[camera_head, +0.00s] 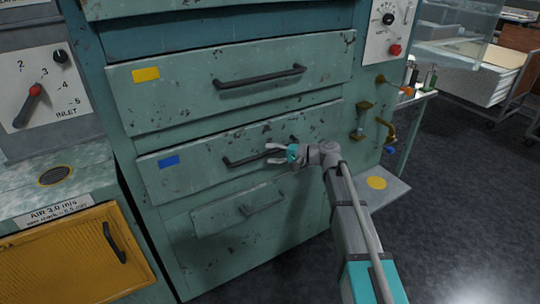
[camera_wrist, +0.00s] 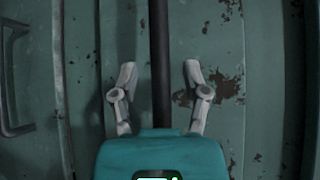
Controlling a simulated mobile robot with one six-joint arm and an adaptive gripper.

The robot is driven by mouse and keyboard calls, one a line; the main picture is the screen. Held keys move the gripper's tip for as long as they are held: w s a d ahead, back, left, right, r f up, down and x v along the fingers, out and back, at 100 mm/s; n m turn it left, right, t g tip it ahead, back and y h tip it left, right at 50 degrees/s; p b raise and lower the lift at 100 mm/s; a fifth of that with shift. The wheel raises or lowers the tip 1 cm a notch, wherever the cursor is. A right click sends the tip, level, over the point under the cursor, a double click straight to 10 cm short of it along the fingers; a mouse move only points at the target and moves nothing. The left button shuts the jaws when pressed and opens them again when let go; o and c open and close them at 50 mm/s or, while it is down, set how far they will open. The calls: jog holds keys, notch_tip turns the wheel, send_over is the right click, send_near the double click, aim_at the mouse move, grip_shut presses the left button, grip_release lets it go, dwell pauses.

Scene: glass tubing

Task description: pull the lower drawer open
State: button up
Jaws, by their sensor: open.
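The drawer with a blue label (camera_head: 190,182) is the lower of two wide green drawers, and its front looks shut. Its dark bar handle (camera_head: 240,162) runs across the middle. My gripper (camera_head: 270,153) is at the right part of this handle. In the wrist view the handle (camera_wrist: 160,35) runs upright between the two spread fingers of my gripper (camera_wrist: 160,70). The fingers are open, one on each side of the bar, with gaps to it. How deep the fingertips reach around the bar cannot be told. My gripper hides part of the handle's right end.
The yellow-labelled drawer (camera_head: 180,95) with its handle (camera_head: 260,77) is above. A smaller panel with a handle (camera_head: 262,204) is below. A yellow door (camera_head: 75,265) stands at left. Brass valves (camera_head: 388,133) and a small shelf (camera_head: 388,186) are at right. Dark floor (camera_head: 460,190) is open at right.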

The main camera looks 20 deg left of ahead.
jog(key=shift+a, duration=0.6)
grip_shut()
jog(key=shift+s+d, duration=0.15)
jog(key=shift+d, duration=0.05)
